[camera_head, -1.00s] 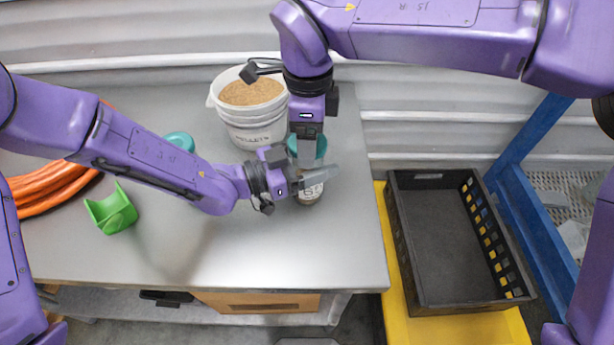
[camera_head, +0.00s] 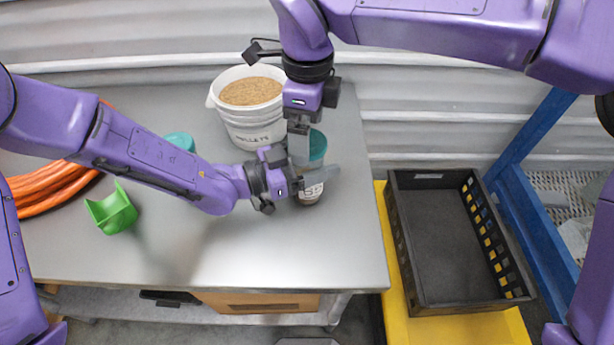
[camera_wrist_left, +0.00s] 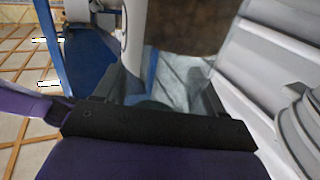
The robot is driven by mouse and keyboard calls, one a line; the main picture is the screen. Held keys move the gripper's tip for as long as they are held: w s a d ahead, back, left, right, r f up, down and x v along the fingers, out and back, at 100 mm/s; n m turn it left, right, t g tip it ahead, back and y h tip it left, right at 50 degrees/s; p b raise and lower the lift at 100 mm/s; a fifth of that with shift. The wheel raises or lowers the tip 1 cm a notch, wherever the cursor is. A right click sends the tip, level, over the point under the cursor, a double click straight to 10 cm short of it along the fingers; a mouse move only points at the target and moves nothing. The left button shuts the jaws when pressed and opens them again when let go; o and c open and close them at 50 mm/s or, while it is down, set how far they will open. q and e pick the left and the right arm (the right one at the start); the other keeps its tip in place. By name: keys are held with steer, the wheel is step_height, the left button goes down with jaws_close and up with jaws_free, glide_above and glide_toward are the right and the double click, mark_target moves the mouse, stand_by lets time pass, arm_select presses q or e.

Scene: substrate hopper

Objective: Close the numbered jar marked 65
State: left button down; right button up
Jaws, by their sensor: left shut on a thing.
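The jar (camera_head: 311,194) stands upright near the right end of the grey table in the head view. Its pale label carries dark digits, partly covered, so I cannot read the full number. A teal lid (camera_head: 318,146) is at the jar's top; I cannot tell how it is seated. My left gripper (camera_head: 318,176) is shut on the jar's body from the left. My right gripper (camera_head: 301,150) points down from above at the lid, a grey finger in front of it. Its grip is hidden. In the left wrist view the jar is not clearly visible.
A white pellet bucket (camera_head: 255,125) stands behind the jar. Another teal-topped object (camera_head: 181,141) is partly behind my left arm. A green scoop (camera_head: 113,211) and orange hose (camera_head: 45,190) lie left. A black crate (camera_head: 400,240) is right of the table. The table's front is clear.

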steer(key=shift+r, duration=1.3)
steer(key=shift+c, duration=0.4)
step_height(320, 180, up, 2)
steer(key=shift+w+d+r+n+t, duration=0.1)
steer(key=shift+r+n+t, duration=0.15)
steer(key=shift+n, duration=0.35)
steer(key=shift+r+n, duration=0.3)
steer(key=shift+n, duration=0.7)
steer(key=n, duration=0.4)
steer(key=shift+r, duration=0.1)
step_height(320, 180, down, 8)
steer(key=shift+f, duration=0.1)
